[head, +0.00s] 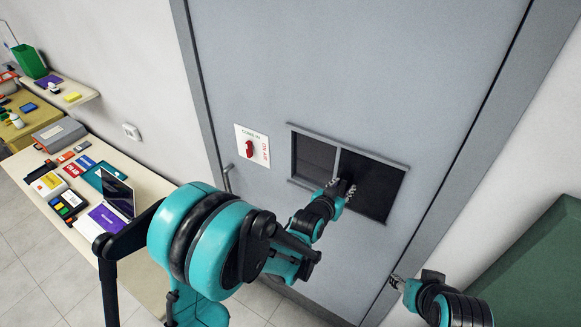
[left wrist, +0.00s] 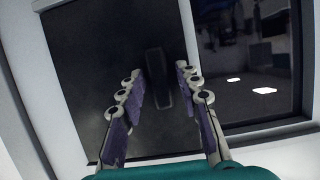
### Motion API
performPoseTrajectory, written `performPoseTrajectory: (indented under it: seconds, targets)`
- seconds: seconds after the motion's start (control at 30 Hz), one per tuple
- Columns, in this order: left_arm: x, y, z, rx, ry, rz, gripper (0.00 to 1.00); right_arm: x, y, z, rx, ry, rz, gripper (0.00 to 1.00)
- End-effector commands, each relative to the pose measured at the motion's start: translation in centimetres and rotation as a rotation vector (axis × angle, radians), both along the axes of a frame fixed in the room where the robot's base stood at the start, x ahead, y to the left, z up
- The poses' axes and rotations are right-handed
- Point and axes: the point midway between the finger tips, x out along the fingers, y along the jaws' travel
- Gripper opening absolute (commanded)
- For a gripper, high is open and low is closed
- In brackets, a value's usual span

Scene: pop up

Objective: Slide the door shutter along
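The grey door (head: 300,60) fills the middle of the head view. It has a framed window, with a dark shutter panel (head: 375,185) on the right part and a see-through pane (head: 314,158) on the left part. My left gripper (head: 340,188) is in front of the shutter near its left edge. In the left wrist view the shutter (left wrist: 85,50) carries an upright dark handle (left wrist: 158,80). The handle appears between the spread fingers of my left gripper (left wrist: 160,88); contact cannot be told. My right gripper (head: 396,281) is low at the right, away from the shutter.
A table (head: 150,172) with a laptop and several boxes stands at the left. A green board (head: 545,255) is at the lower right.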

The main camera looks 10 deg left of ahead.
Motion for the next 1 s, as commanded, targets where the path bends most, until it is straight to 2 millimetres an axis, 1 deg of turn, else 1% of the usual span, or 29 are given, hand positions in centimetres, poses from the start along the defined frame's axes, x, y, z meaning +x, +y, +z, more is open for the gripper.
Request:
performPoseTrajectory:
  seconds: [0.03, 0.07, 0.1, 0.13, 0.37, 1.0]
  targets:
    - [0.0, 0.0, 0.0, 0.000, 0.000, 0.000, 0.23, 0.0, 0.0, 0.0, 0.000, 0.000, 0.000, 0.45]
    - [-0.1, 0.0, 0.0, 0.000, 0.000, 0.000, 0.15, 0.0, 0.0, 0.0, 0.000, 0.000, 0.000, 0.45]
    - [-0.1, 0.0, 0.1, 0.000, 0.000, 0.000, 0.05, 0.0, 0.0, 0.0, 0.000, 0.000, 0.000, 0.45]
    - [-0.1, 0.0, 0.1, 0.000, 0.000, 0.000, 0.00, 0.0, 0.0, 0.0, 0.000, 0.000, 0.000, 0.45]
    - [-0.1, 0.3, 0.1, -0.001, 0.000, 0.001, 0.00, 0.0, 0.0, 0.0, 0.000, 0.000, 0.000, 0.45]
    - [1.3, 4.6, 0.0, -0.002, 0.001, 0.004, 0.00, 0.0, 0.0, -0.8, 0.000, 0.000, 0.000, 0.45]
